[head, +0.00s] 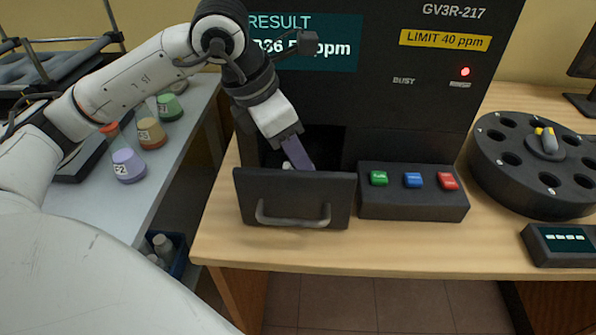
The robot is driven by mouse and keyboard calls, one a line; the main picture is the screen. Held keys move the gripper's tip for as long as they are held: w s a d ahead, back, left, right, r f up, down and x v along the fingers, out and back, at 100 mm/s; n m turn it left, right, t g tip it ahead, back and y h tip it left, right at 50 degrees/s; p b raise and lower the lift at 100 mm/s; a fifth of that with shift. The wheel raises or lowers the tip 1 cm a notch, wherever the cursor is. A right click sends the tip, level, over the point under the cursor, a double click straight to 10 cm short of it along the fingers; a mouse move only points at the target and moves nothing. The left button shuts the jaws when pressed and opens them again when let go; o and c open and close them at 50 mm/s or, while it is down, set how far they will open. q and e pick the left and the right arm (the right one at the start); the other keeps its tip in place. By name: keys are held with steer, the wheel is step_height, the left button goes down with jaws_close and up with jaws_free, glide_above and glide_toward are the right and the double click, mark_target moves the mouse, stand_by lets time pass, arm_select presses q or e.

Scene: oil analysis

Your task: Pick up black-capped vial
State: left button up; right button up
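My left gripper (300,160) points down into the open drawer (292,190) at the front of the black analyzer (400,110). Its fingers show edge-on as one purple-grey shape, so I cannot tell whether they are open or shut. A small whitish bit (287,167) shows beside the fingertips inside the drawer, mostly hidden by the drawer front. I cannot make out a black cap on it, and no black-capped vial is clearly visible. My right gripper is not in view.
Red, green and blue buttons sit on a black box (413,205) right of the drawer. A round carousel (530,180) with empty holes and a yellow-grey centre piece stands further right. Coloured flasks (128,165) stand on the left bench. A blue bin (178,262) holds pale bottles below.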

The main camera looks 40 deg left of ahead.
arm_select(q)
steer(key=shift+w+f, duration=0.1)
steer(key=shift+f, duration=0.25)
jaws_close()
steer(key=shift+r, duration=0.15)
